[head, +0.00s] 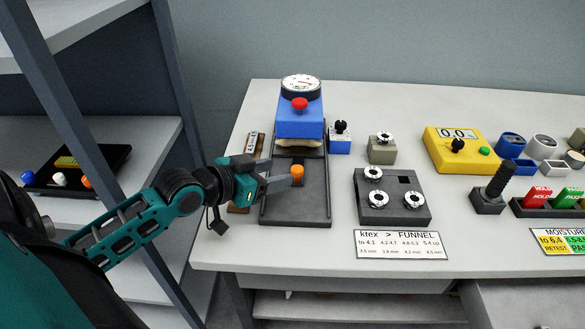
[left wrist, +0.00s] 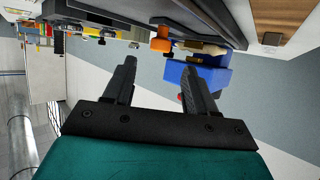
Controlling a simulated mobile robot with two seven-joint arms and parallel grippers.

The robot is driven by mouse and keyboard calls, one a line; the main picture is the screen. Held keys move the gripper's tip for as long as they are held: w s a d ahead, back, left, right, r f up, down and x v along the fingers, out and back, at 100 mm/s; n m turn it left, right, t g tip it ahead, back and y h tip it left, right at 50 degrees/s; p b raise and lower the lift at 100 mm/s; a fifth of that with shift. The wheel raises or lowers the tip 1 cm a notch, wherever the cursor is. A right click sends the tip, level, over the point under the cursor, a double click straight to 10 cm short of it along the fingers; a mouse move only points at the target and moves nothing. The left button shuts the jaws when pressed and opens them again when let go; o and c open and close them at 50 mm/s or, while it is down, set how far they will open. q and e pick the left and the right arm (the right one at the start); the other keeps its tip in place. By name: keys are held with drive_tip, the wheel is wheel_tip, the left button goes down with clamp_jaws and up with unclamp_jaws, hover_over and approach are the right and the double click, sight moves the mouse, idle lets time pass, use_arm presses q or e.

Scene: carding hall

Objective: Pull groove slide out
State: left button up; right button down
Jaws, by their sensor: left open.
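The groove slide unit is a dark base tray (head: 308,209) with a blue block (head: 299,117) at its back. A round dial (head: 301,86) and a red knob (head: 299,104) sit on top of the block. A pale tuft of fibre shows under the block's front edge. An orange knob (head: 297,171) stands on the slide in front of the block. My left gripper (head: 281,171) is open and empty, just left of the orange knob. In the left wrist view the orange knob (left wrist: 160,45) shows beyond the gap between the fingertips (left wrist: 158,66). My right gripper is not in view.
A narrow wooden strip (head: 242,197) lies left of the tray. Right of it are a small blue box (head: 340,143), a dark panel with white dials (head: 393,211), a label card (head: 399,244) and a yellow meter (head: 459,147). A shelf upright (head: 179,83) stands left of the table.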

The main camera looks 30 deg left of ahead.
sight(296, 168)
use_arm(q)
drive_tip(key=shift+x, duration=3.15)
drive_tip(key=shift+r, duration=0.1)
clamp_jaws()
